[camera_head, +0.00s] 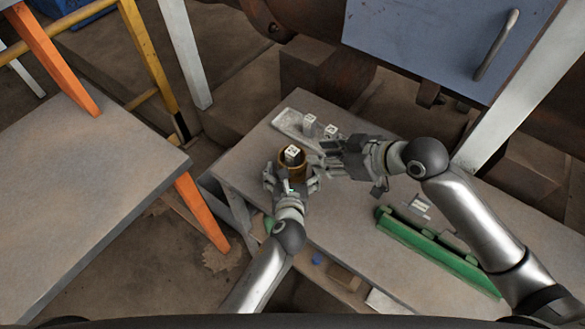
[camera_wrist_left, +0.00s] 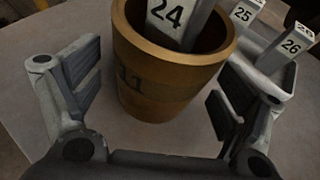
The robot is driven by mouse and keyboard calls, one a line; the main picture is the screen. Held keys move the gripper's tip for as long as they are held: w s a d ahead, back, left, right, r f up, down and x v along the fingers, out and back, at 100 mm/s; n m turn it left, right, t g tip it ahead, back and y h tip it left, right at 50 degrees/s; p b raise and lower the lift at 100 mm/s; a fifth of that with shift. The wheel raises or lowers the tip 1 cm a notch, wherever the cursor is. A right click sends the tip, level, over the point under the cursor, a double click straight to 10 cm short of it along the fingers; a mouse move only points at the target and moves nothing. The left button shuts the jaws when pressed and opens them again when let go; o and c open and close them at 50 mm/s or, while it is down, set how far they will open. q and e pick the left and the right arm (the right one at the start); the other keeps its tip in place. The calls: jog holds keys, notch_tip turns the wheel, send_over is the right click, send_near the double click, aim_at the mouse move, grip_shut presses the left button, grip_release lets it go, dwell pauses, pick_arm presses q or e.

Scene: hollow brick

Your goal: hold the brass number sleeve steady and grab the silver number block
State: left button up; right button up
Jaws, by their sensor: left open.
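The brass number sleeve (camera_head: 291,169) stands upright on the grey table and looks like a round cup. In the left wrist view the sleeve (camera_wrist_left: 160,85) shows a dark 11. A silver number block (camera_head: 292,152) stands inside it and sticks out above the rim. In the left wrist view this block (camera_wrist_left: 168,15) shows 24. My left gripper (camera_head: 292,184) is open, with one finger on each side of the sleeve; it also shows in the left wrist view (camera_wrist_left: 155,105). My right gripper (camera_head: 318,158) is just right of the sleeve; its finger gap is unclear.
Behind the sleeve is a pale tray (camera_head: 290,122) with silver blocks, among them 25 (camera_wrist_left: 243,13) and 26 (camera_wrist_left: 291,46). A green rail (camera_head: 435,248) lies along the table's front right. A blue panel (camera_head: 440,40) hangs beyond the table.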

pick_arm(q)
jog(key=shift+x, duration=0.8)
jog(key=c, duration=1.5)
jog(key=shift+o, duration=0.2)
